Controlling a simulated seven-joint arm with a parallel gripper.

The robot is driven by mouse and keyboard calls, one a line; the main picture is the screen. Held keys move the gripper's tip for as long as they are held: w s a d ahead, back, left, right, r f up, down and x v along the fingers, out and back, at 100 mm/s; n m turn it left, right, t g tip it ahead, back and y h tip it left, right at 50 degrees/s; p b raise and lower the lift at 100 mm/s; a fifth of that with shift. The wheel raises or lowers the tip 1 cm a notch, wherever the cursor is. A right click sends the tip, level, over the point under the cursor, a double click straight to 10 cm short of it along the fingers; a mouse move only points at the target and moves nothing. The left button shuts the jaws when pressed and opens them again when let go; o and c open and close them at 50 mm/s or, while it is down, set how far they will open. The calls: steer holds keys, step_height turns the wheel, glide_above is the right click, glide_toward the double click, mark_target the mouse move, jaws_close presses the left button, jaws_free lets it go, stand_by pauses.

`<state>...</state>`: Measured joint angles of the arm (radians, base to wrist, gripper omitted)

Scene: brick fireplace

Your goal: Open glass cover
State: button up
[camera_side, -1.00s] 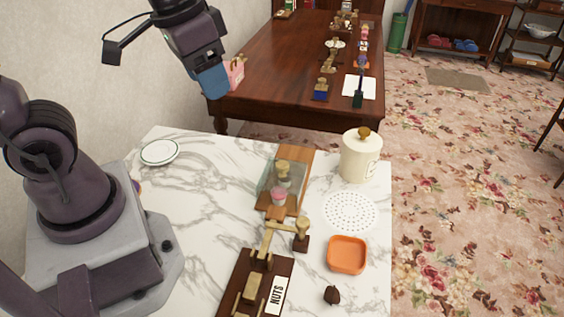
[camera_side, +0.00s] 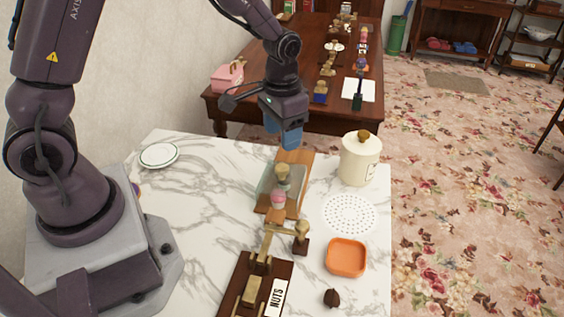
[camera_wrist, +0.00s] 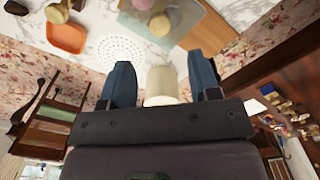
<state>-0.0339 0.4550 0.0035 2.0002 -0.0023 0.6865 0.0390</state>
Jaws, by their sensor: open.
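The glass cover (camera_side: 267,187) is clear, with a tan knob (camera_side: 282,171) on top. It stands on a wooden board (camera_side: 296,160) over a pink cupcake-like item (camera_side: 278,198). In the wrist view the cover's tan knob (camera_wrist: 160,24) and the board (camera_wrist: 210,32) show at the top edge, and the cover is cut off there. My gripper (camera_side: 283,134), with blue fingers, is above and behind the far end of the board, apart from the cover. In the wrist view my gripper (camera_wrist: 162,75) has its fingers wide apart and holds nothing.
A cream canister (camera_side: 359,160) with a knobbed lid stands right of the board. A white perforated mat (camera_side: 350,214), an orange dish (camera_side: 346,257) and a nut (camera_side: 331,298) lie nearer. A nutcracker on a "NUTS" base (camera_side: 240,285) stands in front. A plate (camera_side: 158,156) lies at left.

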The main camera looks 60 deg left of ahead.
mark_target(282, 167)
step_height(282, 167, down, 8)
steer(key=shift+f, duration=0.15)
stand_by(0.3)
